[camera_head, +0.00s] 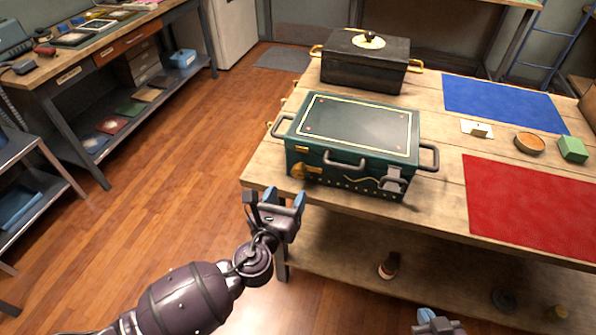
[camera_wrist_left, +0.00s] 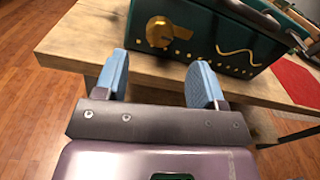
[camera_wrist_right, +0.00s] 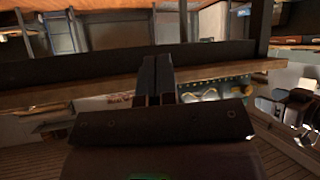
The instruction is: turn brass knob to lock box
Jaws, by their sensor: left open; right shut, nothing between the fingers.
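A dark green box (camera_head: 357,131) with gold trim stands closed near the left front corner of the wooden table. Its brass knob (camera_head: 299,171) is on the left part of the front face. In the left wrist view the knob (camera_wrist_left: 160,32) shows as a round brass disc with a raised grip, just beyond the fingers. My left gripper (camera_head: 274,200) is open and empty, in front of and below the knob, apart from it. My right gripper (camera_head: 428,318) is low at the bottom edge of the head view; in the right wrist view its fingers (camera_wrist_right: 154,80) are together and empty.
A black box (camera_head: 366,62) with gold handles stands behind the green box. A red mat (camera_head: 530,205), a blue mat (camera_head: 503,103), a round tin (camera_head: 529,142) and a green block (camera_head: 572,148) lie to the right. A bottle (camera_head: 389,266) is on the lower shelf.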

